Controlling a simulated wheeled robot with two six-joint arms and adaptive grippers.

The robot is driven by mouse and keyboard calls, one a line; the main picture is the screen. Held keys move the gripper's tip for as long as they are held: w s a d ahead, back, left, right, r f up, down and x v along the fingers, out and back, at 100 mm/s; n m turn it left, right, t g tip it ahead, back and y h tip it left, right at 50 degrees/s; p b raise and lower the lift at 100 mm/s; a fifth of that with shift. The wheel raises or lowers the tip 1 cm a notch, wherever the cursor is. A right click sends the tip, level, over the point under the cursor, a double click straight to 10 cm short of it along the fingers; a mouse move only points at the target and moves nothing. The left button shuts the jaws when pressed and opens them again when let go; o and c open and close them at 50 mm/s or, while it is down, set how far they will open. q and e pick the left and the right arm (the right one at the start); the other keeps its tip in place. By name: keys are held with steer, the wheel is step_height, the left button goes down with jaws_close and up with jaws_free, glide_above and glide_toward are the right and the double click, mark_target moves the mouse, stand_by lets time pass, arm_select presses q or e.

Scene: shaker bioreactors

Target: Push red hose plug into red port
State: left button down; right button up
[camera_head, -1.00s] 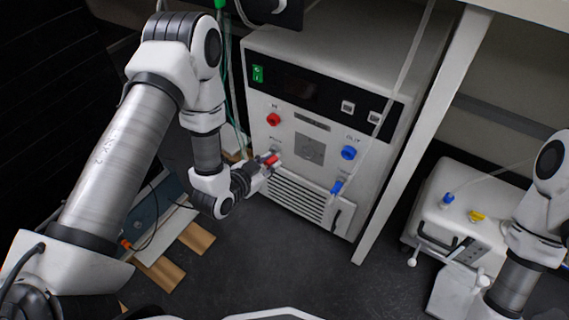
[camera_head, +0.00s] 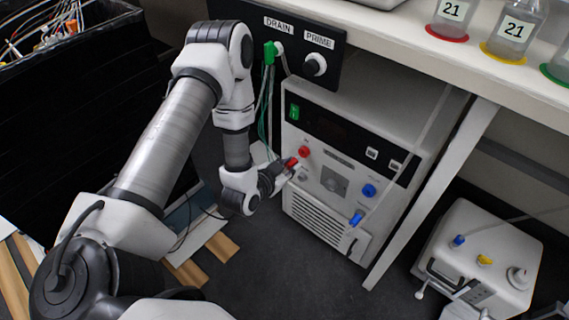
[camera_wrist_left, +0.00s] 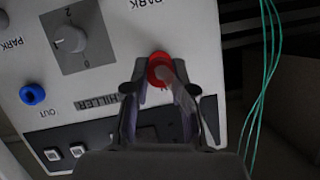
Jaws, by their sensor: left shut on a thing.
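My left gripper (camera_head: 287,168) is shut on the red hose plug (camera_head: 291,162) in front of the white machine (camera_head: 352,140). The plug is just left of and below the red port (camera_head: 304,151) in the head view, with a small gap showing between them. In the left wrist view, red shows between the fingertips of my left gripper (camera_wrist_left: 160,85); plug and port line up there, so I cannot tell their contact. My right gripper is out of view.
A blue port (camera_head: 369,190) and a blue plug (camera_head: 356,218) are on the machine's right side. A green plug (camera_head: 270,52) is on the black panel above, with green hoses hanging behind my left arm. A table leg (camera_head: 430,190) stands to the right.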

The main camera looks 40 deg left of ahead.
mark_target(295, 159)
arm_select(q)
steer(key=shift+w, duration=0.45)
steer(key=shift+r, duration=0.1)
steer(key=shift+w+d, duration=0.1)
steer(key=shift+w, duration=1.05)
stand_by(1.3)
steer(key=c, duration=0.9)
jaws_free()
